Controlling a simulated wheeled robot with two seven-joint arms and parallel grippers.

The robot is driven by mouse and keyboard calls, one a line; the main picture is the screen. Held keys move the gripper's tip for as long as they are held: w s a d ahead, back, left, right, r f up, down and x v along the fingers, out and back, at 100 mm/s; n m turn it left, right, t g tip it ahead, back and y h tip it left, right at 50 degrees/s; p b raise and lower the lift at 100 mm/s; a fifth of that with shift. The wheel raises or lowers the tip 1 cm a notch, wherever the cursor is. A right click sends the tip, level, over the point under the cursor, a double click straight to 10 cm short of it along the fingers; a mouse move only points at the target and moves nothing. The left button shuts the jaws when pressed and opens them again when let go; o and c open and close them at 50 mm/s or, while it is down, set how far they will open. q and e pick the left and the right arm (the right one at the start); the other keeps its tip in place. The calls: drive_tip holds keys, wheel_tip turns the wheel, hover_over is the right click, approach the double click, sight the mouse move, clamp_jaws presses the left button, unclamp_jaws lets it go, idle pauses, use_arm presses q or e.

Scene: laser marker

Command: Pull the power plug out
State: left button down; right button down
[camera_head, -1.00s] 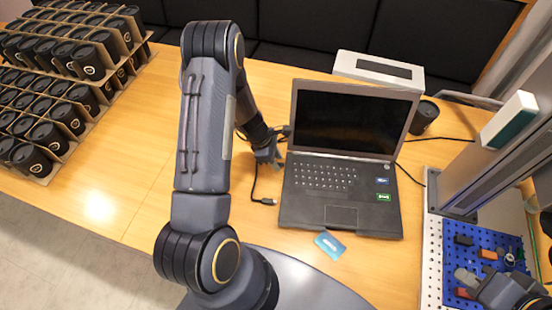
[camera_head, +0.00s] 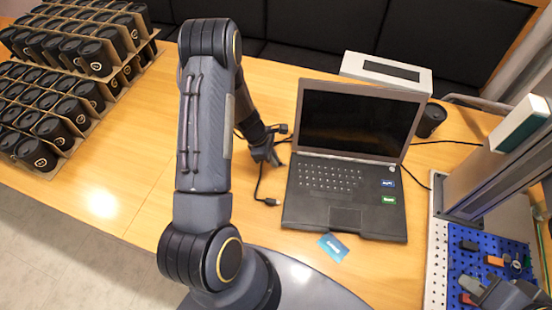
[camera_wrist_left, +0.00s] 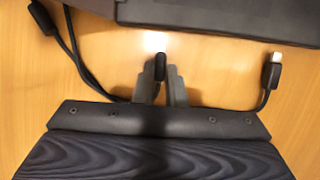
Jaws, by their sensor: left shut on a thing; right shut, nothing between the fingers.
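The open black laptop (camera_head: 345,190) stands on the wooden table. My left gripper (camera_head: 270,153) is just left of the laptop's side, with a gap between. In the left wrist view, my left gripper (camera_wrist_left: 162,80) is shut on a small black plug (camera_wrist_left: 160,66). The plug's tip is apart from the laptop's edge (camera_wrist_left: 225,25). The fingers hide much of the plug. A loose black cable ends in a light-tipped connector (camera_head: 271,201), also visible in the left wrist view (camera_wrist_left: 272,72). My right gripper (camera_head: 500,294) is shut and empty at the lower right.
A blue card (camera_head: 333,247) lies in front of the laptop. A white box (camera_head: 387,72) and a black cup (camera_head: 430,120) stand behind it. A blue pegboard tray (camera_head: 470,262) is at the right. Racks of cups (camera_head: 70,110) fill the left. Table left of my arm is clear.

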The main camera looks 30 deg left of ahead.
use_arm(q)
drive_tip(key=c, duration=1.5)
unclamp_jaws()
drive_tip(key=shift+a, duration=0.15)
drive_tip(key=shift+o, duration=0.2)
drive_tip(key=v, duration=0.7)
drive_tip(key=shift+r, duration=0.35)
drive_tip(key=shift+s+a, duration=0.1)
